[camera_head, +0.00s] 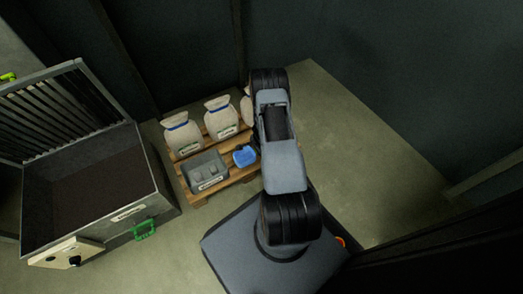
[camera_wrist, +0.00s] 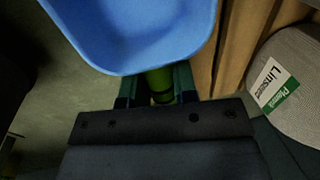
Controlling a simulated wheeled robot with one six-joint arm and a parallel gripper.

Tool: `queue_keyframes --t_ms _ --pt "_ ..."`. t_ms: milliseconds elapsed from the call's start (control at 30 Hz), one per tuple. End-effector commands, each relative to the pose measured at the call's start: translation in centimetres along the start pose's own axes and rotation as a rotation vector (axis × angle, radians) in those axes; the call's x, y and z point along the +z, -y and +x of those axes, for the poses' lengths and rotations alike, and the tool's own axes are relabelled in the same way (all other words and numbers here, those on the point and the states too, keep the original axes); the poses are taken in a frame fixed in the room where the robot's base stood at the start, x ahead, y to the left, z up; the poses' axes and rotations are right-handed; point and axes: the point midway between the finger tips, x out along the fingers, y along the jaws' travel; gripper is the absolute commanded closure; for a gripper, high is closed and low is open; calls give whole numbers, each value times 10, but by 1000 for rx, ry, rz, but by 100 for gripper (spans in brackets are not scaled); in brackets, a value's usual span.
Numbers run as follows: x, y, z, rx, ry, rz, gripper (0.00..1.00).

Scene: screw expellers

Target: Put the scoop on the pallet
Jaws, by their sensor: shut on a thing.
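The scoop has a blue bowl (camera_wrist: 135,30) and a green handle (camera_wrist: 160,82), both in the wrist view. My gripper (camera_wrist: 157,95) is shut on the handle, with the bowl beyond the fingers. In the head view my arm hides the gripper. The wooden pallet (camera_head: 193,195) stands left of my arm there; its boards (camera_wrist: 233,50) show right of the scoop in the wrist view. A blue object (camera_head: 244,155) appears at the pallet's front right in the head view; I cannot tell whether it is the held scoop or another thing.
Pale sacks (camera_head: 184,136) stand along the pallet's back, and a grey bin (camera_head: 206,172) is at its front left. A labelled sack (camera_wrist: 287,85) is close at right in the wrist view. A large open metal box (camera_head: 150,190) stands left. Floor right of my arm is clear.

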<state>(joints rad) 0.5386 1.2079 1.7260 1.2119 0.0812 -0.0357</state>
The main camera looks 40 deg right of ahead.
Motion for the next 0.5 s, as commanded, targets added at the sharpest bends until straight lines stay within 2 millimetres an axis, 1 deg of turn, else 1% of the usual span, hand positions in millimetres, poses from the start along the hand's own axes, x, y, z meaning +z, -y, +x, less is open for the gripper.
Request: queue_keyframes --t_ms 33,100,200,500 --pt "-5 0 4 1 0 1 100" --pt "-9 1 11 -1 0 0 100" --pt "-13 2 17 -2 0 1 100" --pt "-20 2 26 0 0 0 100"
